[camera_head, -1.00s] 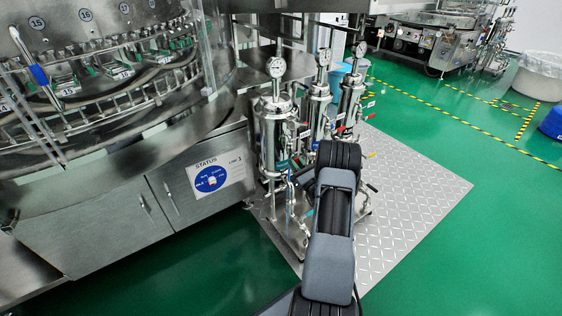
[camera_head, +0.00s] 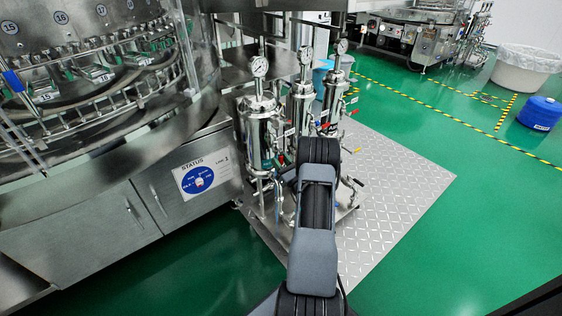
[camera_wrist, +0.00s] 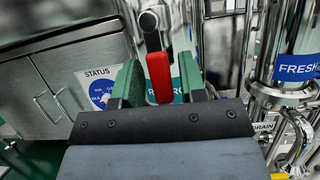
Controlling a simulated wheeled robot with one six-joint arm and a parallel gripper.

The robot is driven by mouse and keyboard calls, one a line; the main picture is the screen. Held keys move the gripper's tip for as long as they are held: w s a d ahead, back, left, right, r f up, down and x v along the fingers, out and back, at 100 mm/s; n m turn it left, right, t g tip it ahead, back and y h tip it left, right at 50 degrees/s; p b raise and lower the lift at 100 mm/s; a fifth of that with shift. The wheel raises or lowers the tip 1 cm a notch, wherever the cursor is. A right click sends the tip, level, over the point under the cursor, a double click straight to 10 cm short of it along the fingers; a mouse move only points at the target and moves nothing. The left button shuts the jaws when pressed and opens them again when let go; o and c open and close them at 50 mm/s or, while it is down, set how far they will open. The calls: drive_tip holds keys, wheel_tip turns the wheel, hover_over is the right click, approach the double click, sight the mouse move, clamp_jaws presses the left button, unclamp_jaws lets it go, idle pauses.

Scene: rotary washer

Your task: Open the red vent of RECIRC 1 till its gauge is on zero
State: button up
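In the wrist view a red lever (camera_wrist: 159,77) hangs from a metal valve fitting (camera_wrist: 150,22). In the head view three steel filter housings carry round gauges: left (camera_head: 258,67), middle (camera_head: 305,57) and right (camera_head: 342,47). Their needles are too small to read. A red lever (camera_head: 282,160) shows beside the left housing (camera_head: 258,125).
The tread plate (camera_head: 395,185) is clear at right.

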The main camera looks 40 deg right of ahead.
drive_tip(key=shift+o, duration=0.4)
drive_tip(key=shift+s+f, duration=0.1)
drive_tip(key=shift+s, duration=0.1)
drive_tip(key=shift+s+f, duration=0.1)
drive_tip(key=shift+s, duration=0.15)
drive_tip(key=p+v, duration=0.2)
drive_tip(key=v, duration=1.1)
